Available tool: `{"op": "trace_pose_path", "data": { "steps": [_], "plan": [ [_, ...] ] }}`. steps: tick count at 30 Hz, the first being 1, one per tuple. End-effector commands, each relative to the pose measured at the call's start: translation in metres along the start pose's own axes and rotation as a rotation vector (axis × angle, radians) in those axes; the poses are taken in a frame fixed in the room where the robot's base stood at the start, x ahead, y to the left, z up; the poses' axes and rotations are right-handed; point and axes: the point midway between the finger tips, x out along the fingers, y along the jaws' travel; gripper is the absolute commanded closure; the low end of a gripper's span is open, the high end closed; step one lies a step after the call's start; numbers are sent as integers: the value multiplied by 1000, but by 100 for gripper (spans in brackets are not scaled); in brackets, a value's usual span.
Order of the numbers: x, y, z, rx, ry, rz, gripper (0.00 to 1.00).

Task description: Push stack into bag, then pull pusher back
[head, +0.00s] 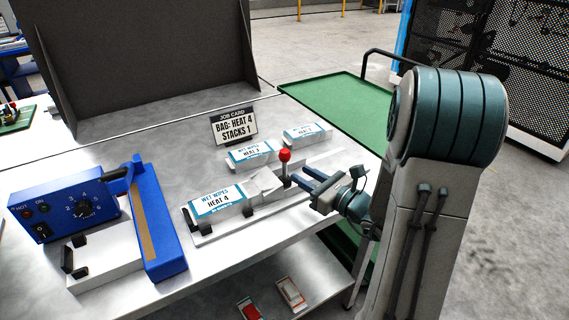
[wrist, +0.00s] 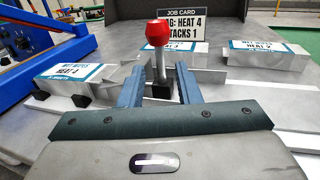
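A red-knobbed pusher handle (head: 285,156) stands upright on a flat metal fixture (head: 205,239). It also shows in the wrist view (wrist: 159,34). A white and blue bag labelled HEAT 4 (head: 220,201) lies on the fixture, to the left of the handle. A pale angled piece (head: 266,183) sits between the bag and the handle; I cannot tell whether it is the stack or the bag's mouth. My gripper (head: 307,180) is at the right of the handle. In the wrist view its two fingers (wrist: 160,82) are apart, with the handle's post ahead between their tips, ungripped.
Bags labelled HEAT 3 (head: 252,155) and HEAT 2 (head: 307,133) lie behind the fixture. A job card (head: 234,126) reads "BAG: HEAT 4, STACKS 1". A blue sealer (head: 62,212) with a dial stands at the left.

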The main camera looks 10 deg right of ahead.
Motion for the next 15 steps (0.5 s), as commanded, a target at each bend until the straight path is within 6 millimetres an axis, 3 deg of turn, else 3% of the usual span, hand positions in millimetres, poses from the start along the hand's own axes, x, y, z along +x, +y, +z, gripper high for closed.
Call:
{"op": "trace_pose_path", "data": {
  "steps": [6,15],
  "plan": [
    [45,1,0,0,1,4,70],
    [73,0,0,0,1,1,70]
  ]
}}
